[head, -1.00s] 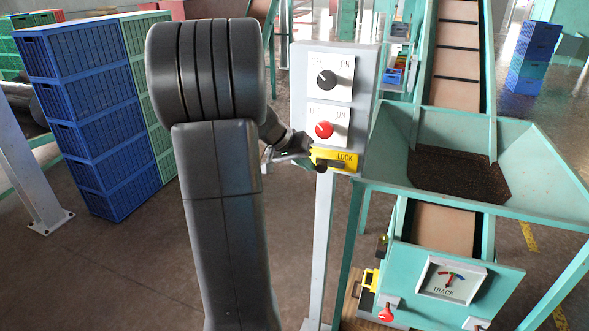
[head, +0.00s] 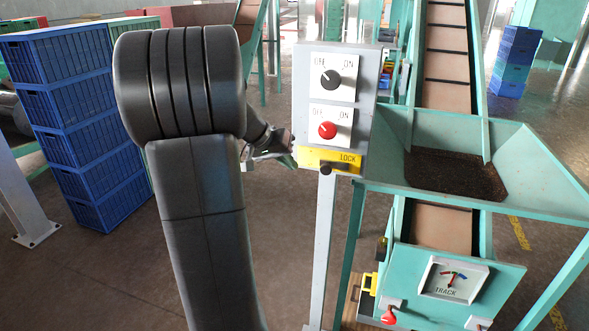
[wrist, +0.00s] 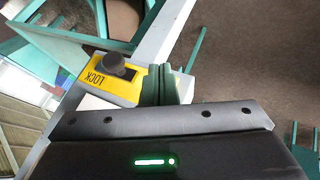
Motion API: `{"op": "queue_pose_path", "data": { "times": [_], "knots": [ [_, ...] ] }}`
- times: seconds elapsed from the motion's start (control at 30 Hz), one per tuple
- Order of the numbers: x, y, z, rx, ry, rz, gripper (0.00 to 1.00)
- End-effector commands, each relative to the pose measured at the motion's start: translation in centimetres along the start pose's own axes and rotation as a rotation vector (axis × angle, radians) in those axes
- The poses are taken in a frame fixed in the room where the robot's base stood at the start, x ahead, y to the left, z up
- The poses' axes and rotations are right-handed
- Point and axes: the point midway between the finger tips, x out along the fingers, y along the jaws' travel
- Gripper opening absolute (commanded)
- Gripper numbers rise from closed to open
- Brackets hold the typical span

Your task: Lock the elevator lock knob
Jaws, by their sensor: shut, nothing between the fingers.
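The lock knob (head: 326,168) is a small dark knob on a yellow plate marked LOCK (head: 345,157), at the bottom of the grey control box (head: 364,100). In the wrist view the dark knob (wrist: 116,64) stands on the yellow plate (wrist: 97,83). My gripper (head: 292,161) is just left of the plate in the head view. In the wrist view its green fingertips (wrist: 160,70) are together and empty, beside the knob and apart from it. Whether they touch the plate's edge I cannot tell.
Above the lock are a red knob (head: 327,130) and a black knob (head: 330,80), each on an OFF/ON plate. A teal hopper (head: 540,170) stands close on the right. Stacked blue crates (head: 75,120) are at the left. Open floor lies between crates and post.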

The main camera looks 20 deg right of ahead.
Motion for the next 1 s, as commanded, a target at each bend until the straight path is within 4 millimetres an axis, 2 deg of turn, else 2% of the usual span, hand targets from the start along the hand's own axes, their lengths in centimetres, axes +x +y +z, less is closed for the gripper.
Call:
{"op": "queue_pose_path", "data": {
  "times": [0.2, 0.4, 0.6, 1.0],
  "knots": [
    [-4.2, 0.0, -0.1, 0.001, 0.004, -0.003, 0.0],
    [-7.0, 0.1, 0.0, 0.001, 0.002, -0.001, 0.0],
    [-7.8, 0.1, 0.0, 0.0, -0.001, 0.0, 0.0],
    [-7.4, 0.1, 0.0, 0.0, -0.001, 0.001, 0.0]
  ]
}}
